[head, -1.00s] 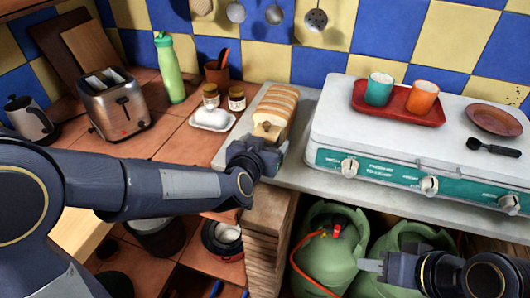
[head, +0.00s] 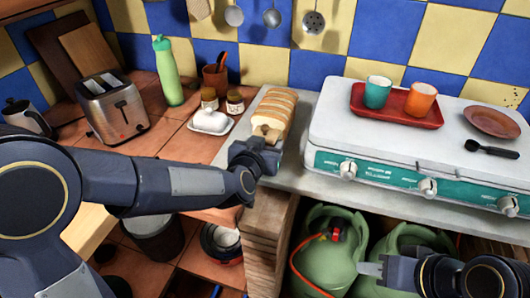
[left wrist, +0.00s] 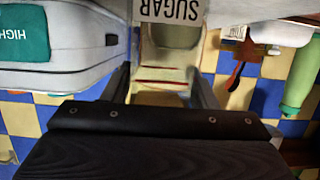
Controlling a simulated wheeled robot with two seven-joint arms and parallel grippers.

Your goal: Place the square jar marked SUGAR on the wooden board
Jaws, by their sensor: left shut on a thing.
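My left gripper (head: 266,139) is shut on a tan thing (head: 265,130) in front of the bread loaf, over the counter's left end. In the left wrist view the fingers (left wrist: 163,90) stand either side of a pale beige body, with a white label reading SUGAR (left wrist: 174,10) above them. Most of the jar is hidden in the head view. Two wooden boards, one dark (head: 55,48) and one lighter (head: 88,50), lean on the back wall. A pale wooden surface (head: 92,228) lies behind my left arm. My right gripper (head: 370,268) is low at right; its opening is unclear.
The bread (head: 275,108) and a white butter dish (head: 211,121) stand close to the left gripper. A toaster (head: 113,106), green bottle (head: 168,72) and kettle (head: 27,115) are at left. A white stove (head: 400,145) bears a red tray (head: 398,112). Green gas cylinders (head: 325,262) stand below.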

